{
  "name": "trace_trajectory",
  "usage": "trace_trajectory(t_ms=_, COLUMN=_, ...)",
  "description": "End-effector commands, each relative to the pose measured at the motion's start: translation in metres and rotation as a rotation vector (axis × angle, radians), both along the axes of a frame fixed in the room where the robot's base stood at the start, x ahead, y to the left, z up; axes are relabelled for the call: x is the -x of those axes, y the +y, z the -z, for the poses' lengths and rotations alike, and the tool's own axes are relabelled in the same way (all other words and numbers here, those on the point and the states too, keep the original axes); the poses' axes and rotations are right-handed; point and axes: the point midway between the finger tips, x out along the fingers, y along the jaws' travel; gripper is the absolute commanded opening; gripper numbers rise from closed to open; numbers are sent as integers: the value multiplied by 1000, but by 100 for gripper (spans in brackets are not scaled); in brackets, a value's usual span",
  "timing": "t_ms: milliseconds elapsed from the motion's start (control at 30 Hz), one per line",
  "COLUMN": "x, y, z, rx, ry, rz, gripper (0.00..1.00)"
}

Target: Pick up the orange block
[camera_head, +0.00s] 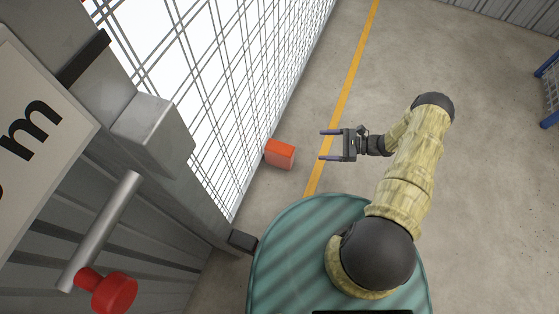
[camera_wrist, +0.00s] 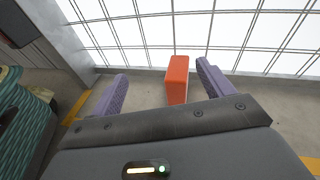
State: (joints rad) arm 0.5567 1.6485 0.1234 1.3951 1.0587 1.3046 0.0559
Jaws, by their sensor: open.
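The orange block (camera_head: 280,153) rests on the concrete floor beside the wire mesh fence in the head view. In the wrist view the orange block (camera_wrist: 178,80) stands ahead of my gripper, close to the right finger and right of the middle of the gap. My gripper (camera_head: 324,145) is open and empty, with its two purple fingers pointing left towards the block. A gap separates the fingertips from the block in the head view. Both fingers also show in the wrist view, where my gripper (camera_wrist: 160,72) has nothing between its fingers that I can see touching them.
The mesh fence (camera_head: 225,80) runs close behind the block. A yellow floor line (camera_head: 350,75) passes under my gripper. A grey post with a handle and red knob (camera_head: 114,292) stands at left. A blue-framed rack (camera_head: 550,90) is at far right. Open floor lies between.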

Motion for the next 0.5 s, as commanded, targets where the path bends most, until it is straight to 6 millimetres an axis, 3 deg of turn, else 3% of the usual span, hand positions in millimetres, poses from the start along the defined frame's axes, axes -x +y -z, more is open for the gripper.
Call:
trace_trajectory(t_ms=33, x=2, y=-1, z=30, rx=-27, ry=11, rz=31, gripper=80)
trace_trajectory(t_ms=300, x=6, y=-6, z=115, rx=-165, ry=40, rz=195, gripper=80)
trace_trajectory(t_ms=500, x=8, y=-8, z=139, rx=-217, ry=45, rz=258, gripper=80)
